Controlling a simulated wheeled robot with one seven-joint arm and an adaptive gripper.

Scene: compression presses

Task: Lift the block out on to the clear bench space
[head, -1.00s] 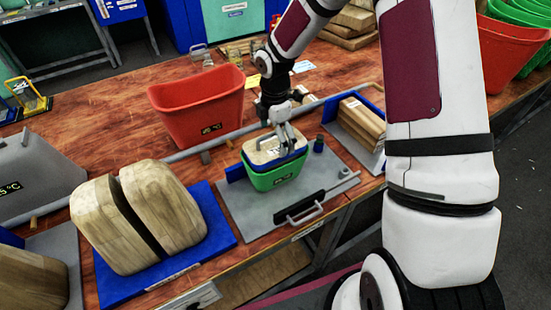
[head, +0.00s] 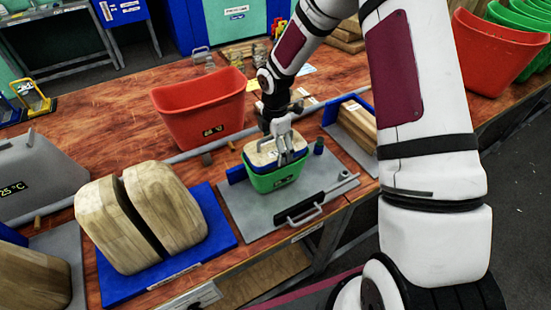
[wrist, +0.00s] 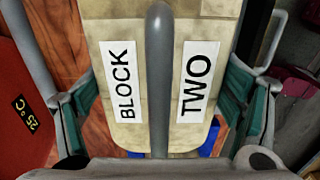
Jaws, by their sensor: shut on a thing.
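The block (head: 262,158) is pale wood. In the wrist view the block (wrist: 130,125) fills the middle, with the words BLOCK and TWO on white labels and a grey bar between them. In the head view it sits at the top of a green container (head: 268,182), with a blue band between block and green wall. My gripper (head: 284,155) comes down from above and is shut on the block. In the wrist view the fingers of my gripper (wrist: 165,105) lie on either side of it. The block's underside is hidden.
A red bin (head: 200,110) stands behind left, marked 25 °C. Split wooden forms on a blue base (head: 222,232) stand left. Wooden slabs (head: 355,122) stand right. Bare bench (head: 80,125) lies at the back left.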

